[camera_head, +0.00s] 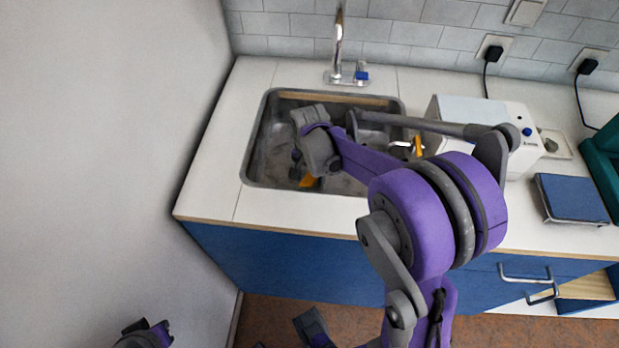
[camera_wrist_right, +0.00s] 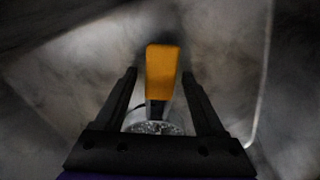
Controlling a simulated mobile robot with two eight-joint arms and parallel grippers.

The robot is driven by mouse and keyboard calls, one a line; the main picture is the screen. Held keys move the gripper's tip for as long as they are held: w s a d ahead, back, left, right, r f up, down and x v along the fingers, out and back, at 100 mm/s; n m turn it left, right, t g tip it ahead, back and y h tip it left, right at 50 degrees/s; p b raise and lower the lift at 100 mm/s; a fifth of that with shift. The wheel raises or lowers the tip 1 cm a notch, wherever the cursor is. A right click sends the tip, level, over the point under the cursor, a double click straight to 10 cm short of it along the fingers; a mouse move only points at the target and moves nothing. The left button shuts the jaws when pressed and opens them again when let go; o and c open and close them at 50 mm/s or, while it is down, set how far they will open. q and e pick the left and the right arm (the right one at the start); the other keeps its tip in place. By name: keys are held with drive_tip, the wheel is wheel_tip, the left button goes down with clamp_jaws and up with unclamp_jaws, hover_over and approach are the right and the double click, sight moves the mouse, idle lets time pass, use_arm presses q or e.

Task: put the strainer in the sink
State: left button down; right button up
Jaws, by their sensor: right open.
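The strainer has an orange handle (camera_head: 310,181) and lies inside the sink (camera_head: 252,165). In the right wrist view the orange handle (camera_wrist_right: 161,75) stands between my fingers, with a round, pale, speckled part (camera_wrist_right: 155,128) below it. My right gripper (camera_head: 303,168) is down in the sink at the strainer. It is open, with a dark gap on each side of the handle. My arm and gripper hide much of the strainer in the head view. A grey and purple part of mine (camera_head: 145,335) shows at the lower left, too cropped to read.
A faucet (camera_head: 338,45) stands behind the sink. A white appliance (camera_head: 470,108) is to the right of the sink, with a small orange piece (camera_head: 417,146) beside it. A blue flat item (camera_head: 573,197) lies farther right. The counter left of the sink (camera_head: 215,150) is clear.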

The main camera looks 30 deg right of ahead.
drive_tip(key=shift+r, duration=0.1)
drive_tip(key=shift+r, duration=0.3)
wheel_tip(320, 180, up, 12)
drive_tip(key=p, duration=0.1)
drive_tip(key=shift+f+p, duration=0.25)
drive_tip(key=shift+p, duration=0.1)
